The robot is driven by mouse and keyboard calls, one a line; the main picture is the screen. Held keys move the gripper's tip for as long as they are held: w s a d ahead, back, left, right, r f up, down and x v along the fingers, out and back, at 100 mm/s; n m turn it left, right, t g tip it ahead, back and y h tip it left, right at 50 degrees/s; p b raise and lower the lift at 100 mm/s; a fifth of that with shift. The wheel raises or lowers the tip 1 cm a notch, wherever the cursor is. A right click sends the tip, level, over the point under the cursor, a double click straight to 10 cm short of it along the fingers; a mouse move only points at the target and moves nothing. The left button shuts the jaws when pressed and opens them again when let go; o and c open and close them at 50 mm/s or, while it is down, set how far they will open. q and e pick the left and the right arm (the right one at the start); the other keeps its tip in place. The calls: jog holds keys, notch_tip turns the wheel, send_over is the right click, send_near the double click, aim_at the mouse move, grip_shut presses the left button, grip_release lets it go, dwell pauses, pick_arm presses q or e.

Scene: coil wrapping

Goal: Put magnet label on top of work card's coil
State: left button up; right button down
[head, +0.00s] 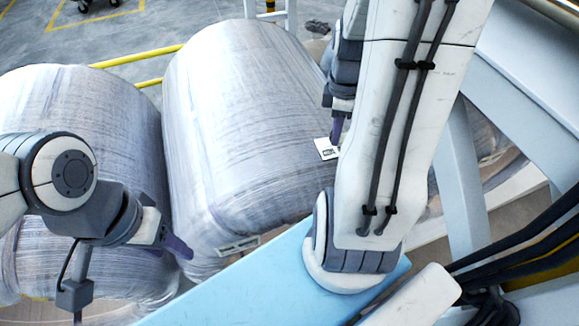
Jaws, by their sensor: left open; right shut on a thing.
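The magnet label (326,149) is a small white square with dark print, at the right side of the middle wrapped coil (235,110). My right gripper (336,138) reaches down from above and is shut on the label. I cannot tell whether the label touches the coil. A pale flat card (239,245), perhaps the work card, shows low on the near end of the middle coil. My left gripper (178,247) is open and empty, to the left of this card. My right arm hides the area right of the label.
A light blue surface (250,285) lies in front. Yellow rails (135,60) run behind the coils. White frame beams (460,170) stand at the right.

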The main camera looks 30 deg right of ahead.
jog(key=w+a+f, duration=0.2)
jog(key=w+a+f+p, duration=0.1)
jog(key=w+a+f, duration=0.1)
jog(key=w+a, duration=0.1)
jog(key=w+a+f+p, duration=0.1)
jog(key=w+a+f, duration=0.1)
jog(key=w+f, duration=0.1)
jog(key=shift+w+a, duration=0.2)
jog(key=shift+a, duration=0.05)
notch_tip(320, 180, down, 3)
jog(key=shift+r+p, duration=0.1)
jog(key=shift+p, duration=0.3)
jog(key=shift+f, duration=0.5)
jog(key=c, duration=0.7)
grip_release()
jog(key=shift+f, duration=0.15)
